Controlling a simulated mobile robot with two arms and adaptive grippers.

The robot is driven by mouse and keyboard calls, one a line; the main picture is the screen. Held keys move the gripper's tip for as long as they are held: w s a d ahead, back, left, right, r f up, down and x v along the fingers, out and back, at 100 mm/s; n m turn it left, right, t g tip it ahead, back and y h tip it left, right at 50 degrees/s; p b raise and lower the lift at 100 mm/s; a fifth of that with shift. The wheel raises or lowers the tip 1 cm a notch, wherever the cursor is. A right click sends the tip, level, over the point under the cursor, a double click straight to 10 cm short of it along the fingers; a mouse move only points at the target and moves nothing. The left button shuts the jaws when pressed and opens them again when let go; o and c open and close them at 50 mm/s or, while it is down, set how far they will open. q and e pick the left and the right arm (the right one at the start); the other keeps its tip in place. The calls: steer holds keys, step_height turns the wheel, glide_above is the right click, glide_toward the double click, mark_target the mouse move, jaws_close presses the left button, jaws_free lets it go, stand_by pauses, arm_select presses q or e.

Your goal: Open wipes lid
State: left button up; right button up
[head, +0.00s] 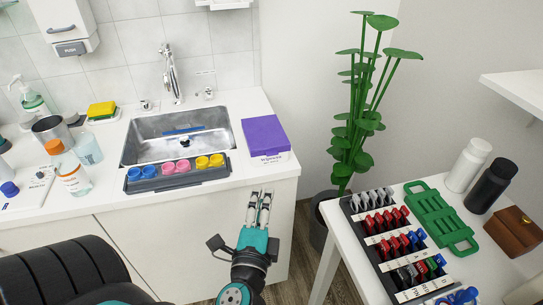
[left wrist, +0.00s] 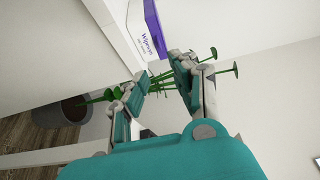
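The wipes box (head: 273,156) stands on the counter to the right of the sink. It is white with a flat purple lid (head: 263,134), which looks shut. In the left wrist view the purple and white box (left wrist: 154,27) shows at the top, cut off by the frame edge, beyond my fingertips. My left gripper (head: 260,196) is in front of the counter's front edge, below the box in the head view and apart from it. Its two fingers are parted and nothing is between them; it also shows in the left wrist view (left wrist: 158,66). My right gripper is not in view.
A steel sink (head: 133,142) with a tray (head: 176,180) of coloured cups at its front lies left of the box. Bottles stand farther left. A potted plant (head: 352,150) stands right of the counter. A side table (head: 487,250) holds a vial rack (head: 367,250) and a green rack (head: 441,218).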

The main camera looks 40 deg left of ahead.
mark_target(272, 156)
arm_select(q)
steer(key=p+x, duration=0.3)
steer(key=x, duration=1.1)
jaws_close()
steer(key=shift+f, duration=0.1)
